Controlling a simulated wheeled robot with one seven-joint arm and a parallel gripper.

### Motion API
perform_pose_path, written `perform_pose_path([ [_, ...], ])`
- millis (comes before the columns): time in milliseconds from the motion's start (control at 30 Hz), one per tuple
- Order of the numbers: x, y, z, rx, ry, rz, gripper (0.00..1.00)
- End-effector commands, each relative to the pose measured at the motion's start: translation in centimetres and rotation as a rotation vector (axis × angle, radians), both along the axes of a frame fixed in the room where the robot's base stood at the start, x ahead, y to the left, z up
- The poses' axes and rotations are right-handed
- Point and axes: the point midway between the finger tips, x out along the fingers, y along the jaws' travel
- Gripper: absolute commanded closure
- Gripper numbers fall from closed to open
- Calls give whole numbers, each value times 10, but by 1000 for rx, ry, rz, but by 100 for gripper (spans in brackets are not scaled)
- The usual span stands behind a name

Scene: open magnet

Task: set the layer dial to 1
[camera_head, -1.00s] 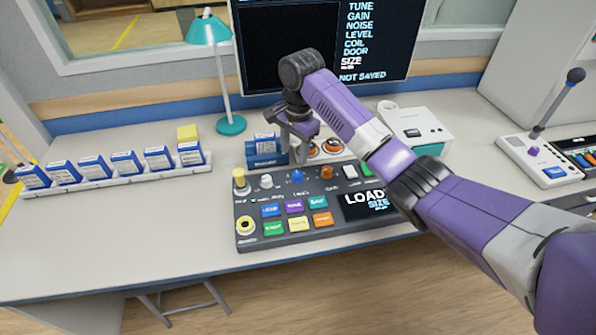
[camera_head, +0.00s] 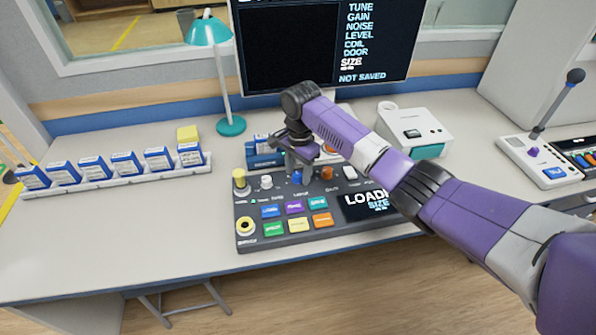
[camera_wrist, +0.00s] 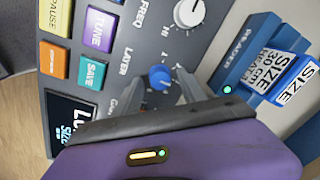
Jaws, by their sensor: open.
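The control panel (camera_head: 270,240) lies on the desk. Its blue layer dial (camera_head: 297,178) is in the upper row of knobs; in the wrist view the blue dial (camera_wrist: 160,77) sits beside the printed word LAYER. Small marks surround it, but I cannot read its setting clearly. My gripper (camera_head: 298,172) is over the dial, pointing down. In the wrist view my gripper (camera_wrist: 160,88) is open, with one finger on each side of the blue dial. I cannot tell whether the fingers touch it.
A white knob (camera_wrist: 188,12) marked FREQ stands near the dial. Coloured buttons (camera_head: 294,207) and a panel screen (camera_head: 365,205) are in front. A blue reader (camera_wrist: 245,60) holding a SIZE cartridge (camera_wrist: 292,82) is close behind. An orange knob (camera_head: 327,173) stands to the right.

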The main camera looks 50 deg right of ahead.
Motion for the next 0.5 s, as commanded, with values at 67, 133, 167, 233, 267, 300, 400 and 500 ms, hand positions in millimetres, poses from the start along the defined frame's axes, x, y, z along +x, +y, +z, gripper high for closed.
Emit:
perform_pose_path([
  [67, 0, 0, 0, 0, 0, 0, 57],
  [133, 0, 0, 0, 0, 0, 0, 71],
  [167, 0, 0, 0, 0, 0, 0, 77],
  [233, 0, 0, 0, 0, 0, 0, 90],
  [267, 0, 0, 0, 0, 0, 0, 96],
  [300, 0, 0, 0, 0, 0, 0, 100],
  [400, 0, 0, 0, 0, 0, 0, 100],
  [500, 0, 0, 1, 1, 1, 5, 100],
])
